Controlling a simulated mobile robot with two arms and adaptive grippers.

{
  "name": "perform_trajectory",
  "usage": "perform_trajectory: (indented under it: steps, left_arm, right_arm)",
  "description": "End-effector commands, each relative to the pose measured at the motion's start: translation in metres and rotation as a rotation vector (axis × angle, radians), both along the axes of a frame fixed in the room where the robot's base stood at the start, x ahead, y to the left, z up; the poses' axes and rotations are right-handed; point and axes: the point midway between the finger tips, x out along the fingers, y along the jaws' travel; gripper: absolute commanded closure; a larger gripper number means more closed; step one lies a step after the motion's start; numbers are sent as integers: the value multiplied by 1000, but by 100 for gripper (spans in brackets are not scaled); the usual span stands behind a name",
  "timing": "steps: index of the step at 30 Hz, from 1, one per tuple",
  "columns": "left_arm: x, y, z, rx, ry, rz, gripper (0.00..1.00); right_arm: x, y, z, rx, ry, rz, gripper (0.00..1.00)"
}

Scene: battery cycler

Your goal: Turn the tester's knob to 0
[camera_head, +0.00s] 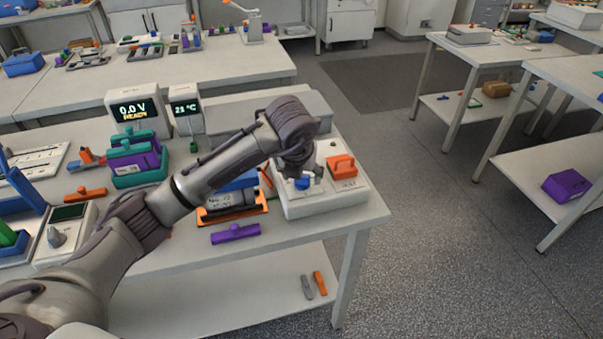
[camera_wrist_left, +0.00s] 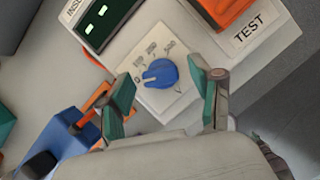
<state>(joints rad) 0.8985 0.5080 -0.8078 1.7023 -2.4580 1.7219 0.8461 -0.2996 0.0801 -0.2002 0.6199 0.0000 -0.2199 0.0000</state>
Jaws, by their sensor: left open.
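The tester (camera_head: 300,207) is a white box at the right end of the bench, with an orange part and a TEST label on its top. Its blue knob (camera_wrist_left: 160,73) sits on a white dial plate with printed numbers. A white mark on the knob points left, toward what looks like the 0; the small print is hard to read. The knob also shows in the head view (camera_head: 302,184), partly hidden by my gripper. My left gripper (camera_wrist_left: 161,78) is open, its green-padded fingers on either side of the knob with gaps visible. My right gripper is not in view.
The orange part (camera_head: 341,165) stands close beside my left gripper. An orange tray (camera_head: 232,217) and a purple piece (camera_head: 235,233) lie left of the tester. Two displays (camera_head: 134,110) stand at the back. Open floor lies right of the bench.

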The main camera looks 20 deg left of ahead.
Motion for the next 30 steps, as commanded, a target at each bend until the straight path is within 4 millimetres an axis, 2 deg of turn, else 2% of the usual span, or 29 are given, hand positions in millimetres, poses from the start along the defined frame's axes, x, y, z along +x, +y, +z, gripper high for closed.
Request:
perform_trajectory:
  steps: [5, 15, 21, 30]
  left_arm:
    - [-3, 0, 10, 0, -3, -1, 35]
    - [-29, -3, 74, 0, -5, 0, 35]
    - [-41, -4, 102, 0, -3, 0, 35]
    - [-46, -4, 111, 0, 0, 1, 35]
  right_arm:
    - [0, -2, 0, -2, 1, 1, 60]
    - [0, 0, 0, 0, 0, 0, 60]
    - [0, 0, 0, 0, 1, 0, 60]
    - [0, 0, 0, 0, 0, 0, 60]
